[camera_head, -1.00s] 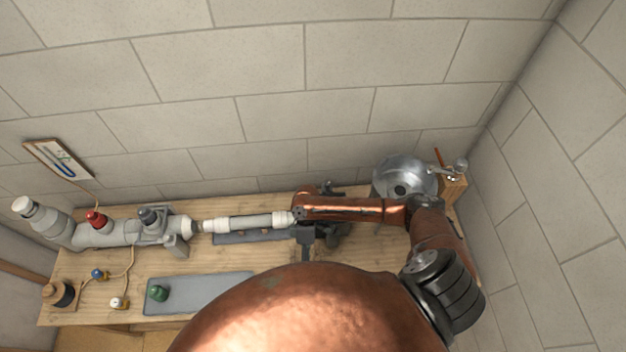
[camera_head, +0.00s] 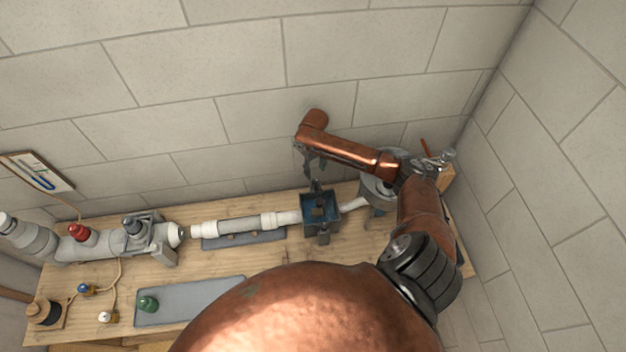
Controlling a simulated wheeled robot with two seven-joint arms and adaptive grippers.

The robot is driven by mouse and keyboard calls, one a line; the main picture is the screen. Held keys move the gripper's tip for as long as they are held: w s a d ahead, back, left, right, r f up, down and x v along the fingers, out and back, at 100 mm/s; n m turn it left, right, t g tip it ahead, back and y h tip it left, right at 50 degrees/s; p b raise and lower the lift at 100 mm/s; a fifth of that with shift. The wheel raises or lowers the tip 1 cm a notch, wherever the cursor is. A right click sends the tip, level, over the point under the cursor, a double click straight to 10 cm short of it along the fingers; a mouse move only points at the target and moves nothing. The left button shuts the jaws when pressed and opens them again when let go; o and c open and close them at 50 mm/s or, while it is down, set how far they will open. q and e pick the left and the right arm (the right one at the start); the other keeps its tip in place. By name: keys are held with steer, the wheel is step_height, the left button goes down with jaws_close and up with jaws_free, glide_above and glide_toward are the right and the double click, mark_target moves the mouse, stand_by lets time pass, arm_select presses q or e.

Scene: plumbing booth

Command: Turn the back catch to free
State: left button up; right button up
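A dark blue open-topped box (camera_head: 333,203) sits in line with the white pipe on the bench. A small dark part that looks like the back catch (camera_head: 316,186) stands at its wall-side edge; its turn position is too small to tell. A similar dark part, likely the front catch (camera_head: 323,237), is on the near side. My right gripper (camera_head: 311,172) hangs from the copper wrist, just above and behind the box, seemingly apart from the back catch. Its fingers are small and dark, so their opening is unclear. My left gripper is out of view.
A white pipe (camera_head: 240,225) runs left to a grey fitting with a red cap (camera_head: 79,232). A silver vessel (camera_head: 378,192) stands right of the box, partly behind my arm. A grey mat (camera_head: 195,300) holds a green cap (camera_head: 147,304). The tiled wall (camera_head: 250,125) is close behind.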

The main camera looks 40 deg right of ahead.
mark_target(315, 180)
step_height(315, 180, down, 7)
steer(key=shift+r+p, duration=0.1)
steer(key=shift+p, duration=0.25)
steer(key=shift+c, duration=0.3)
jaws_close()
